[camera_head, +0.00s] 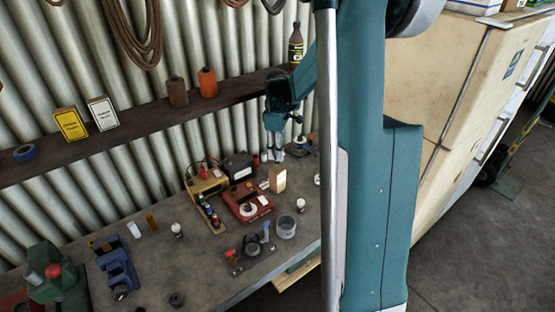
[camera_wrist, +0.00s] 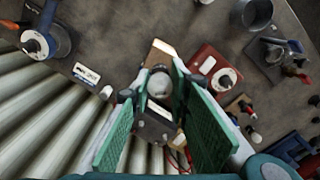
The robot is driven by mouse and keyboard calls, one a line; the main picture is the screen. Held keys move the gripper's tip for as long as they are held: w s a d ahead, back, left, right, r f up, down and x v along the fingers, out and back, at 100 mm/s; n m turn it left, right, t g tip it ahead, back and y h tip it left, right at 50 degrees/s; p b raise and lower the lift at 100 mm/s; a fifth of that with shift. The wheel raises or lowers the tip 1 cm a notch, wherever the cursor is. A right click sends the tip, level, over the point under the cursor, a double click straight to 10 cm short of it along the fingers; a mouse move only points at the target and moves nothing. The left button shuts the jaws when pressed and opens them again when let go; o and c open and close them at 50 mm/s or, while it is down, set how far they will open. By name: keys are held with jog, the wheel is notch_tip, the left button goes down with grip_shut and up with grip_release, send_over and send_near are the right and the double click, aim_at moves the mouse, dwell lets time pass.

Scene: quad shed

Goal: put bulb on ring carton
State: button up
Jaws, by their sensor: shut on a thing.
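The bulb is hidden or too small to make out in the head view. A small tan carton (camera_head: 278,180) with a bright side face stands on the bench, below and in front of the gripper. In the wrist view the carton (camera_wrist: 162,50) shows just beyond the bulb, partly covered by it. I cannot read its marking or tell whether they touch.
A red device with a round dial (camera_head: 247,206) stands left of the carton. A yellow box (camera_head: 206,182) and a dark metered box (camera_head: 238,166) are near it. A grey cup (camera_head: 287,228) stands in front. A shelf (camera_head: 140,128) runs along the corrugated wall behind.

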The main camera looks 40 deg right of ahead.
jog(key=shift+f, duration=1.95)
jog(key=shift+f, duration=0.2)
jog(key=o, duration=0.9)
jog(key=shift+r, duration=0.2)
jog(key=shift+r, duration=6)
